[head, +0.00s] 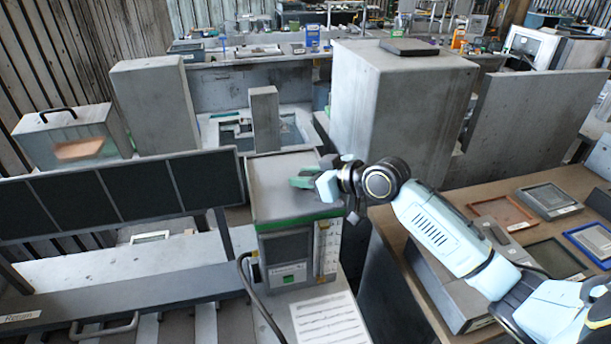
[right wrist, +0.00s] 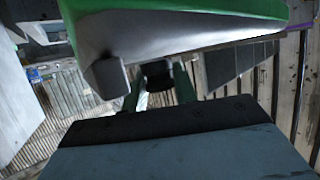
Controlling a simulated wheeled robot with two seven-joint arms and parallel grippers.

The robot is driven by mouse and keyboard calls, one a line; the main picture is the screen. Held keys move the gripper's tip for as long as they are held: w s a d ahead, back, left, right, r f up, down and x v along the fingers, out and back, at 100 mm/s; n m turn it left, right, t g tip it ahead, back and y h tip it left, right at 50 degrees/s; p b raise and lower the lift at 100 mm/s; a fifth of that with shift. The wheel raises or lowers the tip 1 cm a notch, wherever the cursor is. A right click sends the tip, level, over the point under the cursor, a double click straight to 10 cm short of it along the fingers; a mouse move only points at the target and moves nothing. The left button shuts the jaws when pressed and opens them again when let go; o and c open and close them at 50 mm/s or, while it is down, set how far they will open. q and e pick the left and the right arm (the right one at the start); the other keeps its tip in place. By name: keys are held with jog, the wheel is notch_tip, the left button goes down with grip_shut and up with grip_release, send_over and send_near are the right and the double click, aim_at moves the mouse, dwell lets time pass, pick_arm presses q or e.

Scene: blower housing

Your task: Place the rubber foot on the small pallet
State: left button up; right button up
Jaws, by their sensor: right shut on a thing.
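My right gripper (head: 301,181) reaches in from the right and is low over the grey top of a green-banded cabinet (head: 272,180). Its green fingers point left. In the right wrist view my right gripper (right wrist: 158,88) is shut on a small dark piece (right wrist: 158,74), which looks like the rubber foot. The fingers hide part of it, and I cannot tell if it touches anything. I cannot make out a small pallet for certain in either view. My left gripper is not in view.
A tall grey cabinet (head: 390,110) stands behind my right arm. Several trays, one with a blue rim (head: 590,243), lie on the brown table (head: 455,193) at the right. A dark panel (head: 110,190) stands at the left. A narrow grey post (head: 264,118) rises behind the green-banded cabinet.

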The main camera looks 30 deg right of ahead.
jog(key=shift+w+f, duration=0.1)
jog(key=shift+f, duration=0.15)
jog(key=o, duration=0.9)
jog(key=shift+o, duration=0.2)
